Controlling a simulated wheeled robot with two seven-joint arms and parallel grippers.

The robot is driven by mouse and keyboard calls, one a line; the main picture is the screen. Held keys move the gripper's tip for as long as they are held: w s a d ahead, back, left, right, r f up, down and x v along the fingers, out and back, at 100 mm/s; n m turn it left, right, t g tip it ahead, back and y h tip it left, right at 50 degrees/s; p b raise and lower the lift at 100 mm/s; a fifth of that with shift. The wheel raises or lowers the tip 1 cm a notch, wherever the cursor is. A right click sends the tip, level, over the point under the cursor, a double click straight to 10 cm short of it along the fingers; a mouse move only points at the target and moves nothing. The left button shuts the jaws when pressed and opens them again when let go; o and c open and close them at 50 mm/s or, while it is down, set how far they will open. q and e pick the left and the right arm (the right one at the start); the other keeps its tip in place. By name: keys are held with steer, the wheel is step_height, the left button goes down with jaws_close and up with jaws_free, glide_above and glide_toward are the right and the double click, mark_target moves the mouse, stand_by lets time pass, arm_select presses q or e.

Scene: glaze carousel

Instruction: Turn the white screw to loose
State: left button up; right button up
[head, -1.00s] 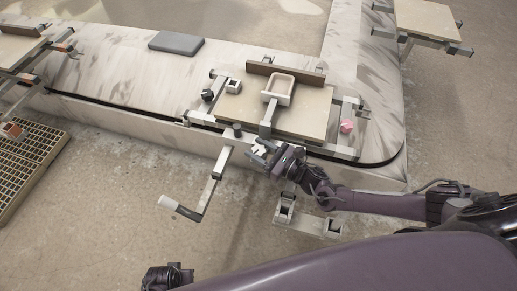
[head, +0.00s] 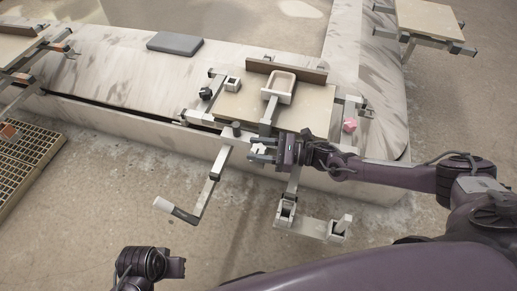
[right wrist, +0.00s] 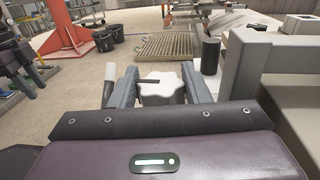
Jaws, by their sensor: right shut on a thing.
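The white screw (right wrist: 158,88) is a lobed, star-like knob with a dark line on its top in the right wrist view. In the head view it is a small white patch (head: 259,150) at the front edge of the fixture, partly hidden by the fingers. My right gripper (right wrist: 160,92) has one grey finger on each side of the knob and is shut on it. In the head view the right gripper (head: 257,149) reaches it from the right.
A pink knob (head: 350,125) is to the right. A bracket with sockets (head: 313,228) is in front.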

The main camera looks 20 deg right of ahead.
steer(key=o, duration=1)
